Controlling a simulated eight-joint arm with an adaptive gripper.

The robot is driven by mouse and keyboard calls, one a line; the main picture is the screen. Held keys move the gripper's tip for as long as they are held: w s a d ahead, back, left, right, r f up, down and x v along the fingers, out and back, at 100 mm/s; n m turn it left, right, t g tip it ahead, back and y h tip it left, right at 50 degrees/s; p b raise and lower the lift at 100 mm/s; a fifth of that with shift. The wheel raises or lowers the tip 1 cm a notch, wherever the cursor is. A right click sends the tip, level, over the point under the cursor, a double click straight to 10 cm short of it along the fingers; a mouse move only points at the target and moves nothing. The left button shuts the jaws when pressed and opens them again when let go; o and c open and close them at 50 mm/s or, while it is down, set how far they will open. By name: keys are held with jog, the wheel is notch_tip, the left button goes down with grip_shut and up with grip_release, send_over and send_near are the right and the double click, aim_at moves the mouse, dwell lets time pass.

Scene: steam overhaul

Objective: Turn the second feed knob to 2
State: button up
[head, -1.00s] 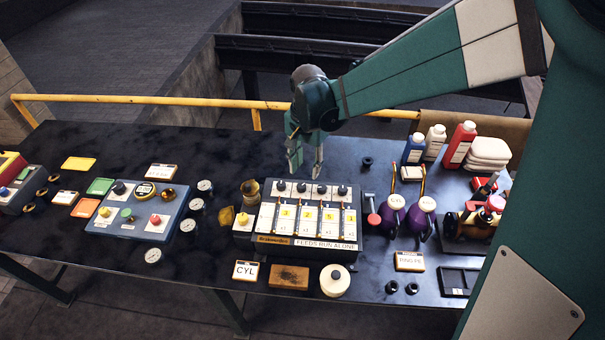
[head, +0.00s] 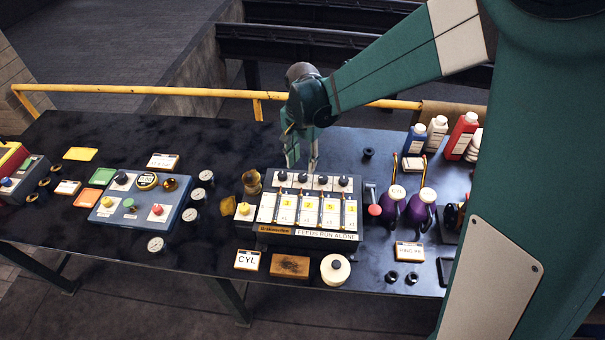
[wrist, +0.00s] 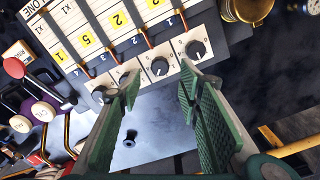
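The feed panel (head: 305,236) has a row of dark round knobs along its back edge, above numbered yellow-and-white cards. The second feed knob (head: 302,177) is second from the left in the head view. In the wrist view the second feed knob (wrist: 160,66) sits on a white plate with a small dial, beside the first knob (wrist: 195,48). Its exact setting is too small to read. My gripper (head: 302,163) is open and empty, just behind the second knob. In the wrist view its green fingers (wrist: 158,90) are spread either side of that knob's line, apart from it.
A brass cup (head: 252,182) stands at the panel's left. A red-knobbed lever (head: 374,210) and purple-bodied oilers (head: 419,208) stand at its right. A small black spool-like part (head: 368,153) lies behind the panel. The table behind and left of my gripper is mostly clear.

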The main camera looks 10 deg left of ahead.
aim_at(302, 176)
jog(key=shift+f, duration=3.2)
jog(key=shift+c, duration=0.5)
jog(key=c, duration=0.8)
